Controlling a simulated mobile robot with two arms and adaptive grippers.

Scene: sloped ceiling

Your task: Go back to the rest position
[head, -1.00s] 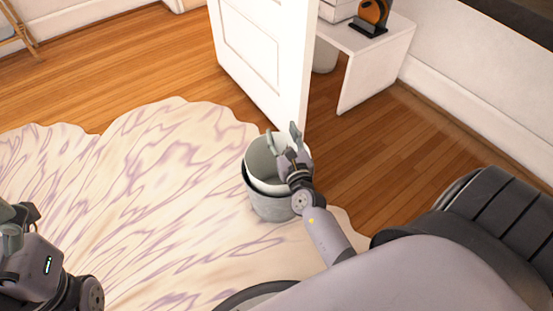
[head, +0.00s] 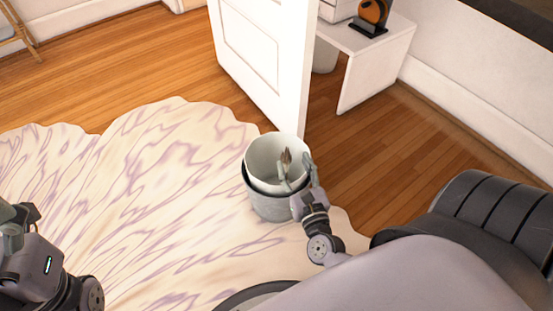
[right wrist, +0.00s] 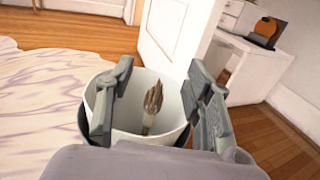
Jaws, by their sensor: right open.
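My right gripper (head: 298,173) is open and empty at the near right rim of a white bucket (head: 262,150). In the right wrist view its two fingers (right wrist: 160,68) stand apart on either side of the bucket's opening. A brush-like object with a brown tip (head: 286,157) stands in the bucket; the right wrist view shows it between the fingers (right wrist: 153,103), not gripped. My left gripper (head: 20,225) is partly in view at the left edge of the head view; its fingers are not clear.
The white bucket sits in a grey outer container (head: 272,207) on a pale, purple-veined rug (head: 150,190). A white door (head: 262,60) stands open just behind it. A white desk (head: 378,45) is at the back right. Wooden floor is clear at right.

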